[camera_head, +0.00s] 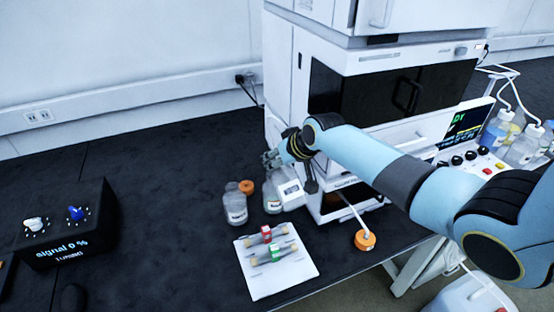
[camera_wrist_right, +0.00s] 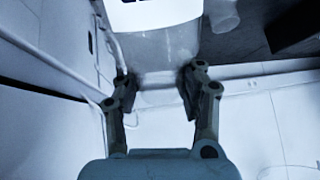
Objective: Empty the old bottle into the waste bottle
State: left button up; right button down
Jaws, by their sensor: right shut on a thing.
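My right gripper (camera_head: 272,158) is shut on a clear bottle with a white label (camera_head: 289,191), in front of the instrument stack. The held bottle looks tilted. In the right wrist view its clear wall (camera_wrist_right: 168,45) lies between the two fingers (camera_wrist_right: 157,90). A second bottle (camera_head: 271,200), with a greenish tint, stands on the bench just left of and partly behind it. A third clear labelled bottle (camera_head: 235,207) stands open further left. The labels are too small to read, so I cannot tell which is the old or waste bottle. My left gripper is out of view.
A white tray (camera_head: 263,285) with red and green fittings is in front. An orange cap with a tube (camera_head: 365,240) is to its right. A black signal box (camera_head: 68,225) stands left. The instrument stack (camera_head: 285,70) blocks the back.

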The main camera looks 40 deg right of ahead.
jog(key=shift+r, duration=0.1)
jog(key=shift+w+r+g+p, duration=0.1)
jog(key=shift+g+p, duration=0.2)
jog(key=shift+p, duration=0.15)
